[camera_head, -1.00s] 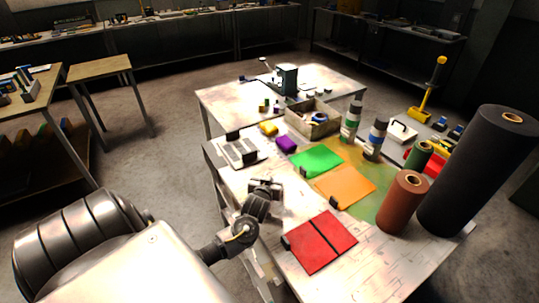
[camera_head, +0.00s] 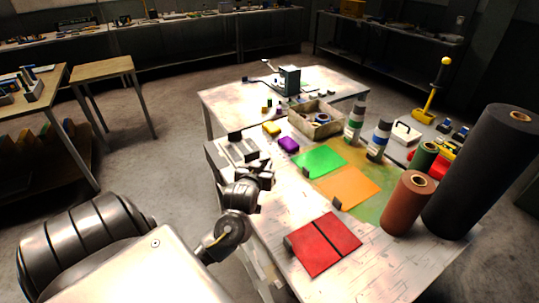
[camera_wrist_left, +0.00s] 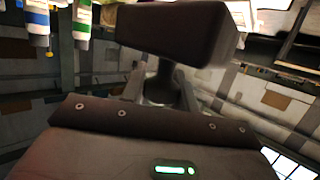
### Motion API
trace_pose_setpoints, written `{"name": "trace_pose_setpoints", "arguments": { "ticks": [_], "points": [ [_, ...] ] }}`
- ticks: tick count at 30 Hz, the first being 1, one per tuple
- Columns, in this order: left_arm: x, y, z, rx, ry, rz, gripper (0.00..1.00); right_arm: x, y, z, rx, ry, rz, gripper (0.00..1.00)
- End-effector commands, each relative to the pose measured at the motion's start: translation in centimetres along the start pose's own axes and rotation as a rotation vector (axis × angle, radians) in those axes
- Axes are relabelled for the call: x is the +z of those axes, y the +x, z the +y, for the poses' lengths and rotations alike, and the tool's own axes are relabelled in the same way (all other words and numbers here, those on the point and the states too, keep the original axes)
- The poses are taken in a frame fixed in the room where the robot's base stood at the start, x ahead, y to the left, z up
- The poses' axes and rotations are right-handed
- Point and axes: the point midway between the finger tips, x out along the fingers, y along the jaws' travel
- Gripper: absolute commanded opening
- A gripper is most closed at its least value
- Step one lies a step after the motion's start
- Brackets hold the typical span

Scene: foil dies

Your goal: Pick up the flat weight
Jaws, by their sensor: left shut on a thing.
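My left gripper (camera_head: 262,178) is shut and raised over the left edge of the near table. In the left wrist view a dark, flat-sided block (camera_wrist_left: 180,30) sits at the end of the fingers; I take it to be the flat weight. In the head view the gripper hides most of what it holds. Small black blocks of similar look rest at the edges of the red sheet (camera_head: 330,240), the orange sheet (camera_head: 348,188) and the green sheet (camera_head: 320,161). My right gripper is not in view.
A grey slotted plate (camera_head: 237,152) lies behind the gripper. Bottles (camera_head: 379,138) and rolls, including a brown roll (camera_head: 405,208) and a tall black roll (camera_head: 478,175), stand at right.

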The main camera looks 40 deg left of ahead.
Motion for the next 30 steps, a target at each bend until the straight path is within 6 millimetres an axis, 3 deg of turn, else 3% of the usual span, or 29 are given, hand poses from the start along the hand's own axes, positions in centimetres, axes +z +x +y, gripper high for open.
{"name": "trace_pose_setpoints", "arguments": {
  "ticks": [6, 15, 30],
  "points": [
    [-0.6, -3.9, -1.8, 0.0, -0.003, 0.005, 0.0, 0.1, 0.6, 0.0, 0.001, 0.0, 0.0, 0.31],
    [-1.2, -7.2, -3.4, 0.0, -0.001, 0.004, 0.0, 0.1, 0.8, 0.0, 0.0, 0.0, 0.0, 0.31],
    [-1.4, -8.3, -4.0, -0.002, 0.0, 0.005, 0.0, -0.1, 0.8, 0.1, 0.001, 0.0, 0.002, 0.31]
  ]
}}
